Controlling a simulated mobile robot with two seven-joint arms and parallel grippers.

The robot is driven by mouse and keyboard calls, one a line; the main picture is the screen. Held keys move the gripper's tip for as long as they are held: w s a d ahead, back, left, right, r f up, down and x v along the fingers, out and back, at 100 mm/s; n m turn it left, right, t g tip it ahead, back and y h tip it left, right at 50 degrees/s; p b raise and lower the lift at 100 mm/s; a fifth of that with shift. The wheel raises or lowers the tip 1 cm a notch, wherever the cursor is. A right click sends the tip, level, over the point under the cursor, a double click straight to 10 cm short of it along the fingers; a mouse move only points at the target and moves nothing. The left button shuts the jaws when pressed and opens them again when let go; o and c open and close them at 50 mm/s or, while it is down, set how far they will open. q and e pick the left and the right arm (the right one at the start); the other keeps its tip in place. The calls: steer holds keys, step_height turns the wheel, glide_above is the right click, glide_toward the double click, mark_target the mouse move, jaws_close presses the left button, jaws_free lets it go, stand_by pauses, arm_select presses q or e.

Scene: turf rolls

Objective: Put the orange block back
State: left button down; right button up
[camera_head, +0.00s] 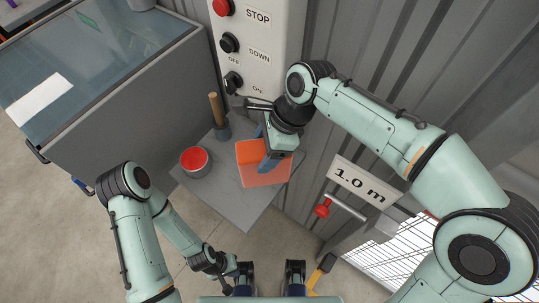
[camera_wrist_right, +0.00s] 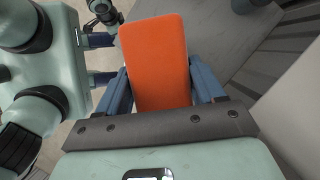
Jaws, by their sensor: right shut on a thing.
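The orange block (camera_head: 249,152) is over the grey table (camera_head: 244,212), with a paler orange face towards its front. My right gripper (camera_head: 268,160) comes down on it from above and is shut on it. In the right wrist view the block (camera_wrist_right: 156,62) stands between the two blue fingers (camera_wrist_right: 163,88). I cannot tell whether its underside touches the table; the gripper hides part of it. My left gripper (camera_head: 228,268) is low in the head view, away from the table and block; its fingers are too small to read.
A red-topped can (camera_head: 194,160) and a wooden handle (camera_head: 215,108) in a dark holder stand left of the block. A control panel (camera_head: 257,45) rises behind. A red-knobbed lever (camera_head: 323,210) and a 1.0 m sign (camera_head: 361,184) are at the right. The table's front is clear.

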steer(key=shift+w+d, duration=0.55)
steer(key=shift+w, duration=0.25)
step_height(320, 180, down, 6)
steer(key=shift+s+f+b, duration=0.1)
steer(key=shift+f+b, duration=0.15)
steer(key=shift+b, duration=0.5)
steer(key=shift+f, duration=0.35)
steer(key=o, duration=1.5)
steer(key=shift+o, duration=0.2)
steer(key=shift+p+v, duration=0.7)
steer(key=shift+v, duration=3.15)
